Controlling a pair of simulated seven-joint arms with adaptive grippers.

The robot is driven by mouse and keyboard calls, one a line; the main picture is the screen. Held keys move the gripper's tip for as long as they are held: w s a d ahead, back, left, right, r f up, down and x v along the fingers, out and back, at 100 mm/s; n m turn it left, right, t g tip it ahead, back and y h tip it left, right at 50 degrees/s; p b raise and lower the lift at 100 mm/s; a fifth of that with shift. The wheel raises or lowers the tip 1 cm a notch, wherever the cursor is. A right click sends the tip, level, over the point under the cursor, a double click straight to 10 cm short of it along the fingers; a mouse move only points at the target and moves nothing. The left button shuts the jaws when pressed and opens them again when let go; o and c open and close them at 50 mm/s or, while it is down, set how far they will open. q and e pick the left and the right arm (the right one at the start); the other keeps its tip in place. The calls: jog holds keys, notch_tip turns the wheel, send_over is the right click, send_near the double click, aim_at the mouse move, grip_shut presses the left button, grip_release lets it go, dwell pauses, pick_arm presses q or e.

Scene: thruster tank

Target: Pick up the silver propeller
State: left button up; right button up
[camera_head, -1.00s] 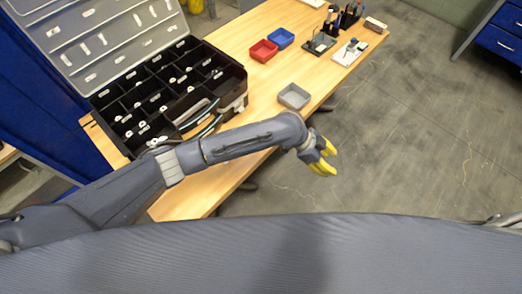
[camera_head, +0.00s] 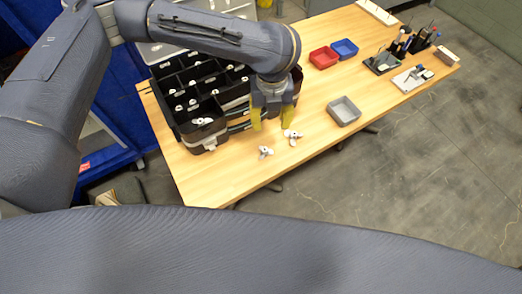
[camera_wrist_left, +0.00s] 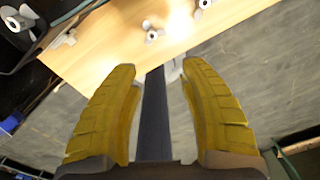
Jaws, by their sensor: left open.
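Two small light-coloured propellers lie on the wooden table in front of the black case. One propeller (camera_head: 265,152) is nearer the table's front edge. The other propeller (camera_head: 293,136) is to its right and a little farther back. I cannot tell by colour which is the silver one. My left gripper (camera_head: 271,122) has its yellow fingers apart and empty, pointing down just behind the two propellers. In the left wrist view the open fingers (camera_wrist_left: 158,72) have nothing between them, and a propeller (camera_wrist_left: 153,35) lies on the table beyond their tips. My right gripper is not in view.
The black compartment case (camera_head: 205,100) holding several small light parts stands left of the gripper. A grey tray (camera_head: 344,111) is to the right. Red (camera_head: 323,58) and blue (camera_head: 344,48) bins and desk tools (camera_head: 410,45) are farther back. The table's front edge is close to the propellers.

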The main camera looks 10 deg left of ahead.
pick_arm(q)
send_over(265, 149)
jog(key=f, duration=1.1)
jog(key=shift+s+d+f, duration=0.15)
jog(key=shift+s+f, duration=0.05)
jog(key=shift+s, duration=0.15)
jog(key=shift+w+a+f, duration=0.1)
jog(key=shift+f, duration=1.3)
jog(key=shift+w+a+f, duration=0.1)
jog(key=shift+f, duration=1.3)
jog(key=shift+o, duration=0.3)
grip_shut()
